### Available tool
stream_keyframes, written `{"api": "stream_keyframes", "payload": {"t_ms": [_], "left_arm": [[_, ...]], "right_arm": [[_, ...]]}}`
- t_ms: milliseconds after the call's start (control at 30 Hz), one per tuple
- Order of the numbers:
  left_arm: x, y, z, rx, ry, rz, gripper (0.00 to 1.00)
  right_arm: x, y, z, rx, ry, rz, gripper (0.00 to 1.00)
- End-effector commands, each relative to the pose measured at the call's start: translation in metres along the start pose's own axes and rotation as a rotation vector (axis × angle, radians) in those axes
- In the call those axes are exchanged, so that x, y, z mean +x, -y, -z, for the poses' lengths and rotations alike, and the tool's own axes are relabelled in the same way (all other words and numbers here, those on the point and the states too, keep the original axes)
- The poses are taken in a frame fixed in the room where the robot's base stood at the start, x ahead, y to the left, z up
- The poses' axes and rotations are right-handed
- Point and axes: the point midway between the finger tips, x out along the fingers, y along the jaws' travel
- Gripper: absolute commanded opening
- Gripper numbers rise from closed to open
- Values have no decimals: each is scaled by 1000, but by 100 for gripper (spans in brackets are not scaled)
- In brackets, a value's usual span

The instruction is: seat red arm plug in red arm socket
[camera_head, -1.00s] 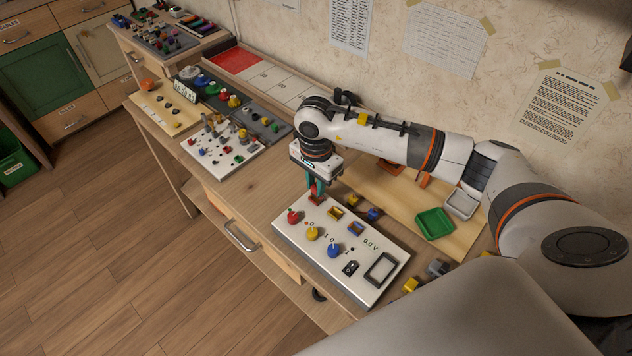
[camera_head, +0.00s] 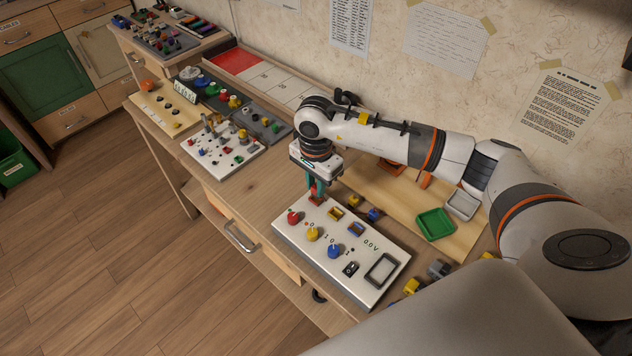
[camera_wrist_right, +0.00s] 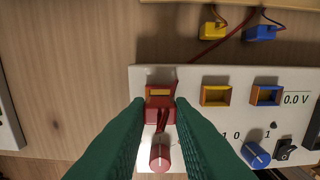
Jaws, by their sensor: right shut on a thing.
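My right gripper (camera_head: 316,195) points down at the back left of the white panel (camera_head: 290,236). It is shut on the red arm plug (camera_wrist_right: 160,103), which sits between its fingertips (camera_wrist_right: 158,106) in the wrist view. The red arm socket (camera_wrist_right: 152,92) shows as a red frame around the plug's end, in line with the yellow socket (camera_wrist_right: 216,95) and blue socket (camera_wrist_right: 266,95). The plug is at the socket opening; I cannot tell how deep it sits. The fingers hide part of both. My left gripper is not in view.
A red knob (camera_head: 293,216), yellow knob (camera_head: 312,234) and blue knob (camera_head: 333,251) stand on the panel. A yellow plug (camera_wrist_right: 211,30) and blue plug (camera_wrist_right: 260,33) with wires lie behind it. A green tray (camera_head: 435,223) is at the right. Bare table lies left of the panel.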

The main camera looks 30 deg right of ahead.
Motion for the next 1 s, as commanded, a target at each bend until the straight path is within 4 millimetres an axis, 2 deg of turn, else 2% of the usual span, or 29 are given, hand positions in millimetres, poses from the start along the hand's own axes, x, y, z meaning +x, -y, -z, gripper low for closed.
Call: {"api": "stream_keyframes", "payload": {"t_ms": [833, 867, 1000], "left_arm": [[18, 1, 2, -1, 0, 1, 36], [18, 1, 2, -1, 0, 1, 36], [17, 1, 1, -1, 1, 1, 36]], "right_arm": [[20, 0, 0, 1, 0, 0, 0], [19, 0, 0, 1, 0, 0, 22], [18, 0, 0, 1, 0, 0, 45]]}}
